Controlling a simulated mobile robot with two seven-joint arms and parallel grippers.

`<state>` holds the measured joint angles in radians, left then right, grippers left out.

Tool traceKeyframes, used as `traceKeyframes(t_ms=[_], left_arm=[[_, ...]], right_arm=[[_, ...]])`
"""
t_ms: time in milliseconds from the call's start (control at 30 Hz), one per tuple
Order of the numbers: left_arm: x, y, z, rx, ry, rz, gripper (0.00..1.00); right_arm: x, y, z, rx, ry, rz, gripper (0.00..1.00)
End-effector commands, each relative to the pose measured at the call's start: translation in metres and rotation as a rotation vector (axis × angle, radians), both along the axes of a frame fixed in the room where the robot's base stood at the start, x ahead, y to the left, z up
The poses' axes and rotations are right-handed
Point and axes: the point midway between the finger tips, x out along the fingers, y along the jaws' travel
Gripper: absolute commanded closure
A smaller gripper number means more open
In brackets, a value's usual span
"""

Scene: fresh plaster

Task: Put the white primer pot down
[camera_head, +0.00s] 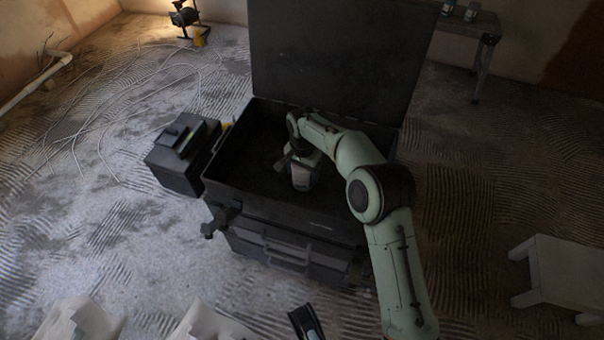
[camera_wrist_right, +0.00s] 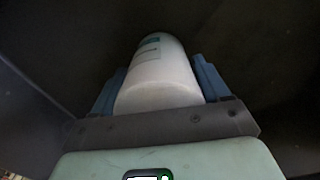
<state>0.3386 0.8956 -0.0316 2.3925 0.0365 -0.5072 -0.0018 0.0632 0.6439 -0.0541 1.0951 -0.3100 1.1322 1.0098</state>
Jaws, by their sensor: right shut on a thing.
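The white primer pot (camera_head: 303,176) is inside the large open black case (camera_head: 350,227), partly covered by my right arm in the head view. My right gripper (camera_head: 292,158) is shut on it. In the right wrist view the pot (camera_wrist_right: 160,82) lies between the two blue fingers, its white end towards the camera and a teal label on its side. I cannot tell whether the pot touches the case floor. My left gripper does not show.
The case's raised lid (camera_head: 335,55) stands behind my right arm. A smaller black box (camera_head: 182,155) is at its left. A white stool (camera_head: 565,270) is at the right, a table (camera_head: 482,28) at the back. Loose cables (camera_head: 130,95) cross the floor. A dark object (camera_head: 306,323) shows at the bottom edge.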

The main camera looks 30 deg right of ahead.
Motion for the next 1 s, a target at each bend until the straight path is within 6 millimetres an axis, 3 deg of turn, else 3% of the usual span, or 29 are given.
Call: traceKeyframes(t_ms=[100, 467, 500, 567, 833, 1000], left_arm=[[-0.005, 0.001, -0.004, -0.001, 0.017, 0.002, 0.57], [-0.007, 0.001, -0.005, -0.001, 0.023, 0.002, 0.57], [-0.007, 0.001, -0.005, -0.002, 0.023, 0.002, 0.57], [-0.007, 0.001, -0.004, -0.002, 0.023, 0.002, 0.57], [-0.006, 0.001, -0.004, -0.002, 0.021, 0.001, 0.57], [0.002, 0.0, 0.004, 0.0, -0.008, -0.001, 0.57]], right_arm=[[0.001, 0.0, -0.008, 0.0, -0.004, 0.0, 0.75], [0.001, 0.0, -0.011, 0.0, -0.004, 0.0, 0.75], [0.0, 0.0, -0.012, 0.001, -0.002, 0.0, 0.18], [0.0, 0.0, -0.012, 0.001, -0.002, 0.001, 0.0], [0.0, 0.0, -0.01, 0.0, -0.002, 0.0, 0.0], [0.001, 0.0, 0.01, 0.001, -0.005, 0.001, 0.0]])
